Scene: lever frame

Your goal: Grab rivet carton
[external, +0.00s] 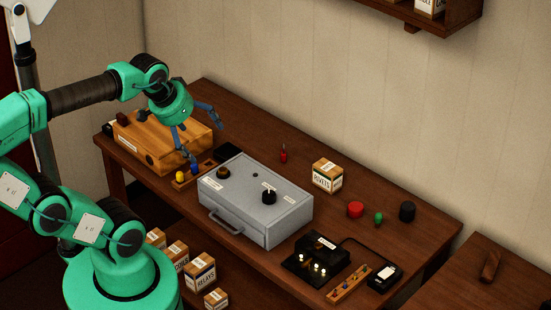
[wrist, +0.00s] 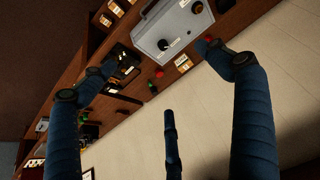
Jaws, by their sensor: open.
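The rivet carton (external: 327,175), a small tan box with a white label, stands upright on the bench behind the grey metal box in the external view. Its lettering is too small to read with certainty. It also shows in the wrist view (wrist: 183,63), beside the grey box. My gripper (external: 203,140) is open and empty above the left part of the bench, over the wooden box's right end. It is well to the left of the carton and apart from it. In the wrist view its blue fingers (wrist: 157,57) are spread wide.
The grey metal box (external: 255,200) with knobs stands between my base and the carton. A wooden box (external: 160,140) is at left. Red (external: 355,209), green (external: 378,218) and black (external: 407,211) pieces stand right of the carton. Other labelled cartons (external: 200,272) sit lower down.

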